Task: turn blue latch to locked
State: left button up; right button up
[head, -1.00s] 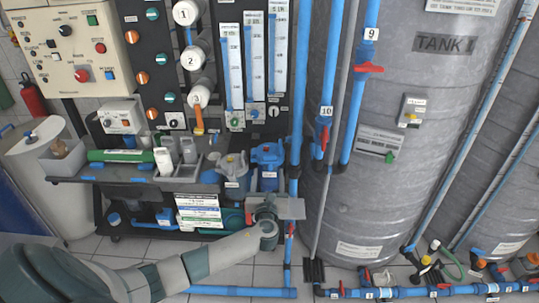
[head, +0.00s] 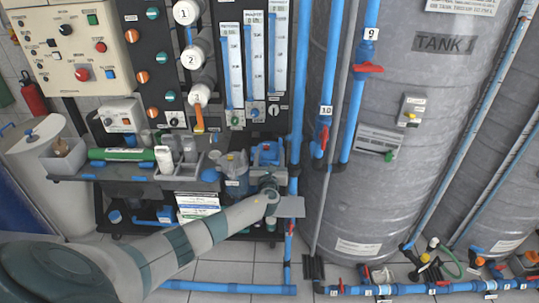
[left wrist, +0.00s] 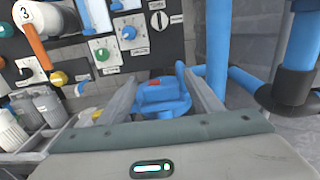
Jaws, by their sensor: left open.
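A blue fitting (head: 268,153), which appears to carry the blue latch, stands at the right end of the low dark bench. In the left wrist view the blue fitting (left wrist: 163,97) sits between my fingers, with a small red mark on top. I cannot make out the latch's exact shape or setting. My left gripper (head: 269,181) is just in front of and below it. In the left wrist view my left gripper (left wrist: 162,80) is open, one finger on each side of the blue part. I cannot tell whether they touch it. My right gripper is not in view.
A blue vertical pipe (head: 297,90) runs close to the right of the fitting, before the grey tank (head: 440,130). A second blue-grey housing (head: 234,170) stands to the left. Flow meters (head: 254,60) rise behind. Pipes with valves (head: 400,290) cross the floor.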

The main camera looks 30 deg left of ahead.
pick_arm(q)
jog(key=c, duration=1.1)
jog(key=shift+o, duration=0.2)
